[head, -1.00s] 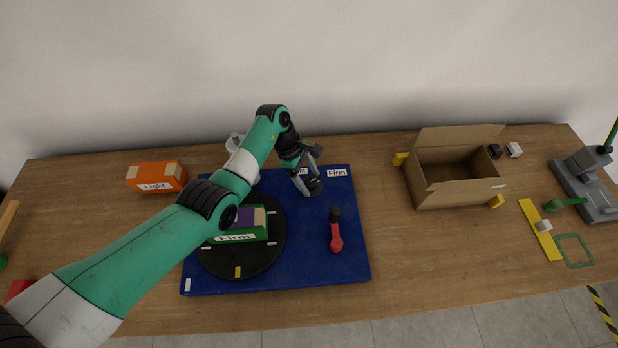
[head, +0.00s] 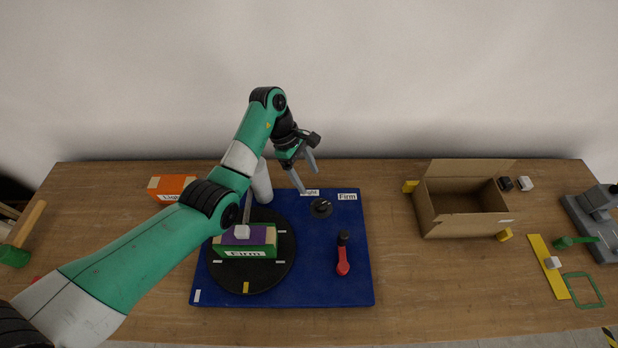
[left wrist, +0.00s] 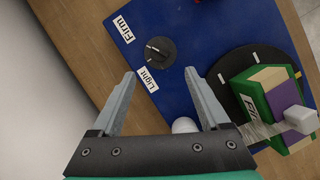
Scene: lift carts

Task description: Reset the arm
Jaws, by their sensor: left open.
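My left gripper (head: 306,177) is open and empty above the back of the blue board (head: 310,285), near the black knob (head: 321,207). In the left wrist view the two fingers (left wrist: 163,100) are spread wide, and the knob (left wrist: 161,51) shows beyond them, apart from both. The "Light" label (left wrist: 148,79) and the "Firm" label (left wrist: 123,29) are by the knob. My left arm reaches in from the lower left, over the board's left side. My right gripper is not in view.
A green "Firm" box (head: 262,252) sits on the black turntable (head: 270,279). A red-handled lever (head: 343,262) is on the board. An orange box (head: 169,185) stands behind my arm. An open cardboard box (head: 465,225) stands to the right. Bare table lies between board and carton.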

